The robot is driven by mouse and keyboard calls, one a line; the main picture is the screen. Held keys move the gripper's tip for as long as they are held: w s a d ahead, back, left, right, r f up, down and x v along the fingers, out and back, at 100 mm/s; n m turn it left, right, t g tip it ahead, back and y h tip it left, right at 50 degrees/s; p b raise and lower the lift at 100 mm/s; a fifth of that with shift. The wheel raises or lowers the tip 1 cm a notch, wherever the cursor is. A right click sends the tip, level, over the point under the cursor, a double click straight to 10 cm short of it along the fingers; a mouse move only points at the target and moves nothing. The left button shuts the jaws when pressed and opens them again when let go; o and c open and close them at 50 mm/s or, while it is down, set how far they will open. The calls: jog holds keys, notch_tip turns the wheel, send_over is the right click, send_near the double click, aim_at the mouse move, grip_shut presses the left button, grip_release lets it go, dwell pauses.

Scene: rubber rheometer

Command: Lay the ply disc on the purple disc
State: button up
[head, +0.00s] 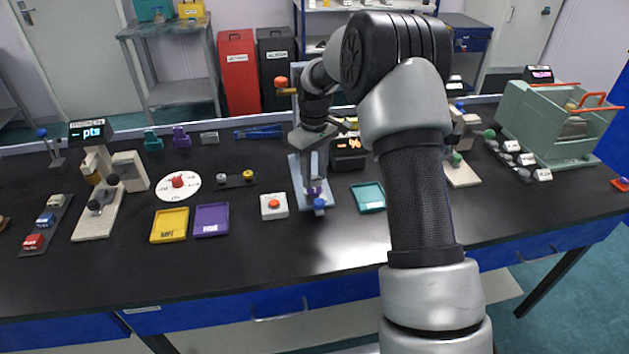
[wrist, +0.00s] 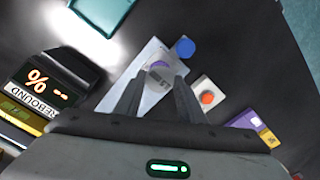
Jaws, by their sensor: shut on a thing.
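My gripper (wrist: 158,80) points down over the pale base of a device (wrist: 140,95). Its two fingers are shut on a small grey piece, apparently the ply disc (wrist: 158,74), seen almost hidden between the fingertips. The purple disc (wrist: 161,64) shows just beyond the fingertips, partly covered by them. In the head view the purple disc (head: 313,191) sits low on the light blue-grey stand, below my gripper (head: 314,172). I cannot tell whether the held piece touches the purple disc.
A blue knob (wrist: 184,47) stands at the base's front end. A white box with a red button (head: 274,205) is left of it. A rebound display (head: 348,150) is to the right. Purple (head: 211,220), yellow (head: 169,225) and teal (head: 368,196) trays lie nearby. The front table is clear.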

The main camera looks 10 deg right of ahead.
aim_at(314, 181)
jog(key=shift+f, duration=1.25)
jog(key=shift+f, duration=0.2)
jog(key=o, duration=1)
jog(key=shift+r, duration=0.1)
